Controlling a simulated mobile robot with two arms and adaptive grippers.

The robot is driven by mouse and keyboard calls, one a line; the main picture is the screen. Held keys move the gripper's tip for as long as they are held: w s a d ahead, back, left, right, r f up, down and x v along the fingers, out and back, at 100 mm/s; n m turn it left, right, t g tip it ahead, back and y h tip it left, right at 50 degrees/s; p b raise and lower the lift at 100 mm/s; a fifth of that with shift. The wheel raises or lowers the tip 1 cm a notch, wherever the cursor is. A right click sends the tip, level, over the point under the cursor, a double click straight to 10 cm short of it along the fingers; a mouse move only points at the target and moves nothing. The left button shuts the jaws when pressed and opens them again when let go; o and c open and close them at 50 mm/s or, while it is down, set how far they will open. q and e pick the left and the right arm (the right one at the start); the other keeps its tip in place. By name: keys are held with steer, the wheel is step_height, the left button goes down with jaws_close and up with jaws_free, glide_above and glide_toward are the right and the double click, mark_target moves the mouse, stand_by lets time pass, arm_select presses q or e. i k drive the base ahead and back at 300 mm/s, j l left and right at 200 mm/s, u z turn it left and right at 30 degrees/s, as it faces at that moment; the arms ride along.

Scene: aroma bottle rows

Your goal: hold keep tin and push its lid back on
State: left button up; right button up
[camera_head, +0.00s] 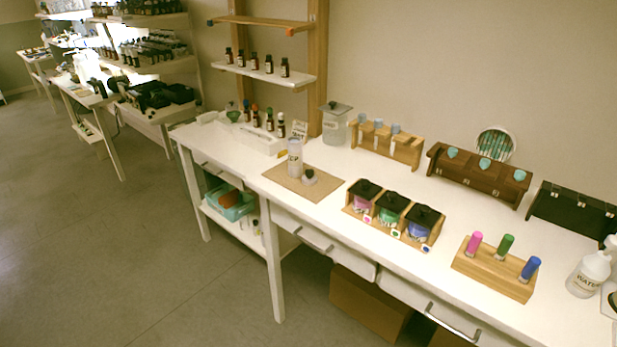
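A pale cylindrical container (295,160) stands upright on a brown mat (280,183) on the white table. Its dark label is partly readable, seeming to end in "EP" or "CP", so I cannot be sure that it is the keep tin. A small grey piece with a dark top (309,177) sits on the mat to its right. Behind, a translucent jar (333,127) also bears a label too small to read, and a grey lid (336,107) with a knob rests on its top. I cannot tell how well that lid is seated. Neither gripper is in view.
Three dark-lidded jars in a wooden holder (397,236) stand right of the mat. A block (494,274) holds pink, green and blue tubes. Wooden racks (385,150) line the back. Dropper bottles (268,122) stand behind the mat. A white bottle (588,273) is at far right.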

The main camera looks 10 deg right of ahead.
mark_target(295, 149)
steer(key=i+j+z, duration=0.15)
steer(key=z, duration=0.5)
steer(key=i+j+z, duration=0.15)
steer(key=j, duration=0.25)
steer(key=i+j+z, duration=0.1)
steer(key=j, duration=0.35)
steer(key=i+j+z, duration=0.15)
steer(key=j, duration=0.3)
steer(key=i+j+z, duration=0.1)
steer(key=j, duration=0.35)
steer(key=i+j+z, duration=0.15)
steer(key=j, duration=0.3)
steer(key=i+j, duration=0.1)
steer(key=j, duration=0.65)
